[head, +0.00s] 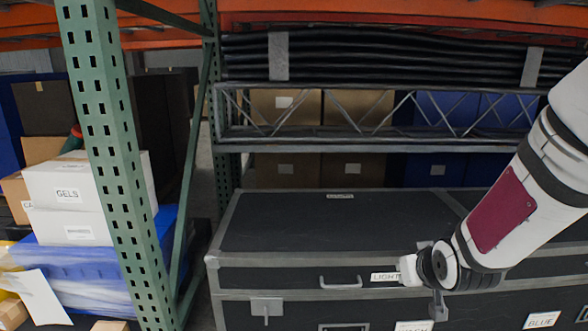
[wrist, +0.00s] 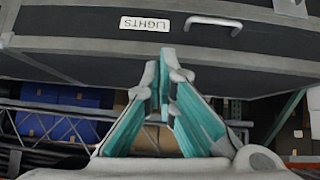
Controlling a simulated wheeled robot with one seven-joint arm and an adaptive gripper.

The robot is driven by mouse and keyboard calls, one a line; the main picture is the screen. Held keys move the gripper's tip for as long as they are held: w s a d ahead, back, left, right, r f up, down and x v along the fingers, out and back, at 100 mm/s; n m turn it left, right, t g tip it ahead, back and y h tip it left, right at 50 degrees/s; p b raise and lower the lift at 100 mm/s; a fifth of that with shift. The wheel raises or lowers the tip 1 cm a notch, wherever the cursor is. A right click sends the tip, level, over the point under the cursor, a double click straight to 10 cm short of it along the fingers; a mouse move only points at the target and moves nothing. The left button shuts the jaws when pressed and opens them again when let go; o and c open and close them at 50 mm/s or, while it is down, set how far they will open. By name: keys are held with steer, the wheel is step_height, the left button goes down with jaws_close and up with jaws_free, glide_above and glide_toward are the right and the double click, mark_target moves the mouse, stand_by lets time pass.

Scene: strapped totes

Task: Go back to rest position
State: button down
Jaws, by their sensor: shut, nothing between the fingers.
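My arm comes in from the right in the head view and ends at my gripper (head: 438,305), in front of the black case (head: 300,222) with grey edging. In the wrist view my gripper (wrist: 164,62) shows teal finger pads that meet at the tips. It is shut and empty. The fingertips appear close to the front of the case (wrist: 80,22), beside its LIGHTS label (wrist: 145,24). I cannot tell whether they touch it.
A green perforated rack post (head: 107,150) stands at the left. White boxes (head: 68,184) and a blue wrapped tote (head: 75,258) sit behind it. A metal handle (head: 341,283) sticks out from the case front. A truss (head: 350,115) and black bundled lengths (head: 400,55) lie above the case.

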steer(key=s+a+r+g, duration=0.2)
steer(key=s+r+g, duration=0.15)
steer(key=s, duration=0.85)
steer(key=s+a+r+m+g, duration=0.1)
steer(key=s+a+r+g, duration=0.2)
steer(key=s, duration=0.9)
steer(key=s+a+r+g, duration=0.1)
steer(key=s+r+g, duration=0.3)
steer(key=s, duration=0.9)
step_height(320, 180, up, 33)
steer(key=d+t+p, duration=0.1)
steer(key=t+p, duration=0.4)
steer(key=p, duration=2.6)
steer(key=shift+w+y, duration=0.3)
steer(key=shift+w, duration=0.05)
steer(key=shift+r+t, duration=0.1)
steer(key=shift+t, duration=0.15)
